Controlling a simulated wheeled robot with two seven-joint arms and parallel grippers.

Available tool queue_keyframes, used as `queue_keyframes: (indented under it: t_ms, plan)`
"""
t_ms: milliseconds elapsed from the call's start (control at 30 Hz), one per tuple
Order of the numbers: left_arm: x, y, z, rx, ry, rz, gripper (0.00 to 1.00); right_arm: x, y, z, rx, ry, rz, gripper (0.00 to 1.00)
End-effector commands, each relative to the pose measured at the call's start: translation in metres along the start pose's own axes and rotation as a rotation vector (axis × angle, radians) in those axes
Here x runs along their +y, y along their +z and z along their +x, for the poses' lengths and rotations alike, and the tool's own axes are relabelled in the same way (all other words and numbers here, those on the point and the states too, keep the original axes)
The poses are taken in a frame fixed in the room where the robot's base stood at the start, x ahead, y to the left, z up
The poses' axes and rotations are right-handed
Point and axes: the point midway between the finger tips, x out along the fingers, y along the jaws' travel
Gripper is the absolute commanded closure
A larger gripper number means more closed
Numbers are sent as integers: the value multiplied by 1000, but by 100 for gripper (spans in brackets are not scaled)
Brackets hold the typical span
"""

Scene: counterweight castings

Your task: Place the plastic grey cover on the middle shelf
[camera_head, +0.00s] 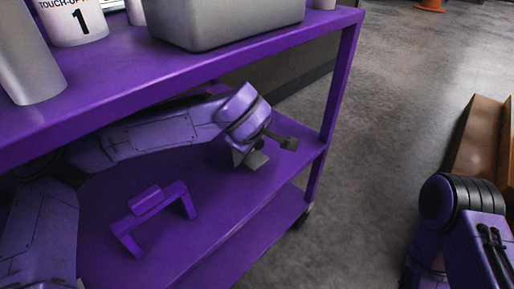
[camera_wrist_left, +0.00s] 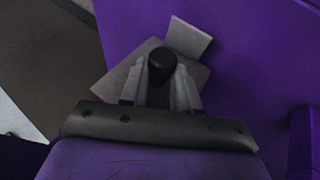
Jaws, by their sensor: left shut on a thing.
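The grey cover (camera_wrist_left: 194,76) is a flat grey plate with a black knob (camera_wrist_left: 162,60) in the left wrist view. My left gripper (camera_wrist_left: 161,84) is shut on it, with a finger on each side of the knob. In the head view, my left arm reaches under the top shelf, and the left gripper (camera_head: 265,149) is over the right end of the middle shelf (camera_head: 215,205). Grey parts show at its tip, but I cannot tell whether the cover touches the shelf. My right gripper is out of view.
A purple bracket-like piece (camera_head: 152,212) stands on the middle shelf, left of the left gripper. The top shelf (camera_head: 200,80) above the arm carries a grey bin (camera_head: 225,22), a numbered white container (camera_head: 75,22) and a grey cylinder (camera_head: 28,65). A purple post (camera_head: 335,95) stands at right.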

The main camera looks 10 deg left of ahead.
Motion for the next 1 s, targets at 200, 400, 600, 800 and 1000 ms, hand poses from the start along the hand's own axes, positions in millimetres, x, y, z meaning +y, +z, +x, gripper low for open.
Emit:
queue_keyframes:
  t_ms: [200,400,600,800,1000]
  plan:
    - [15,-8,13,0,2,-1,100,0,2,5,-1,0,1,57]
    - [-4,3,44,-2,0,0,100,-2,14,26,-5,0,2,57]
    - [-2,1,40,1,2,0,100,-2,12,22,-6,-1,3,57]
    - [-4,2,43,0,1,1,46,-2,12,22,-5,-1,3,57]
    - [-4,2,43,0,1,1,44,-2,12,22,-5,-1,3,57]
